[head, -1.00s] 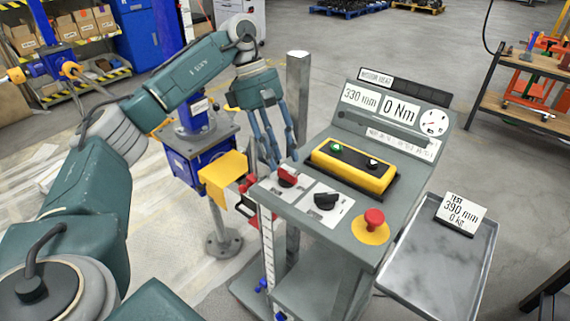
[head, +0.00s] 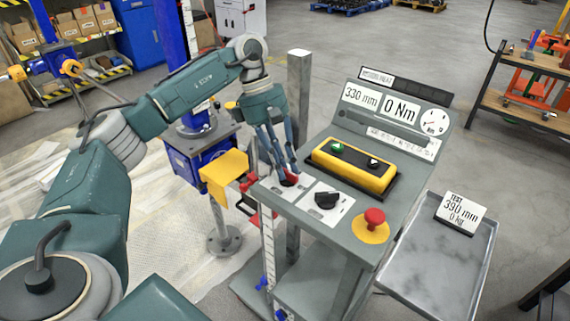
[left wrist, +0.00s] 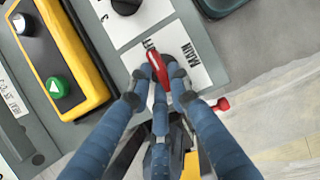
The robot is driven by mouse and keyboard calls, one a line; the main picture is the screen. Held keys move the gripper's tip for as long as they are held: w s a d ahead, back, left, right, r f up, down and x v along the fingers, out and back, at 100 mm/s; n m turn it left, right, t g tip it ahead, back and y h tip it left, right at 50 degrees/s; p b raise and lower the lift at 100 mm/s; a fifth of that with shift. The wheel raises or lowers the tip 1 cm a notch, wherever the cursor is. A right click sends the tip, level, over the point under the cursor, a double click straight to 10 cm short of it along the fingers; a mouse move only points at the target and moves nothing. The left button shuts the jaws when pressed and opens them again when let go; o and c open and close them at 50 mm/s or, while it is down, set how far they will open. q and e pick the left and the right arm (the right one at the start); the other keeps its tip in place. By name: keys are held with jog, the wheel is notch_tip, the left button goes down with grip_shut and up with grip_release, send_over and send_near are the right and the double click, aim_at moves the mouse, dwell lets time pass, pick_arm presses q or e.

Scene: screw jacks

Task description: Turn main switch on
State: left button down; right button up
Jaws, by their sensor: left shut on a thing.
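The main switch is a red rotary knob (head: 290,179) on a white plate at the left of the grey control console (head: 340,222). In the left wrist view the red knob (left wrist: 156,66) sits beside the word MAIN on its plate (left wrist: 183,53). My left gripper (head: 288,170) is over the knob from above, with its blue fingers closed around it. In the left wrist view the fingertips of my left gripper (left wrist: 158,78) touch the knob from both sides and hide part of it. My right gripper is not in view.
A black rotary knob (head: 326,200) and a red emergency button (head: 374,217) on yellow are close by. A yellow box with a green button (head: 337,147) lies behind them. A grey post (head: 299,95) stands near my wrist. A tray (head: 437,258) is at the right.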

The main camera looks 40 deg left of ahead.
pick_arm(q)
jog(key=shift+d, duration=0.1)
jog(key=n, duration=0.1)
jog(key=n+t+b, duration=0.1)
jog(key=n+b, duration=0.1)
jog(key=n, duration=0.1)
jog(key=shift+s+f+t, duration=0.15)
jog(key=shift+s+t, duration=0.1)
jog(key=shift+t, duration=0.15)
jog(key=n, duration=0.2)
jog(key=n+t+y+b, duration=0.1)
jog(key=n+b, duration=0.1)
jog(key=n, duration=0.1)
jog(key=shift+s+n+t, duration=0.3)
jog(key=shift+s+t, duration=0.05)
jog(key=shift+t, duration=0.05)
jog(key=n+y, duration=0.1)
jog(key=n, duration=0.1)
jog(key=n+t+b, duration=0.1)
jog(key=n, duration=0.1)
jog(key=shift+s+d+r+n+y, duration=0.2)
jog(key=shift+n+y, duration=0.1)
jog(key=shift+y, duration=0.1)
jog(key=shift+d+r+n+y, duration=0.15)
jog(key=shift+n+y, duration=0.55)
jog(key=shift+n, duration=1.1)
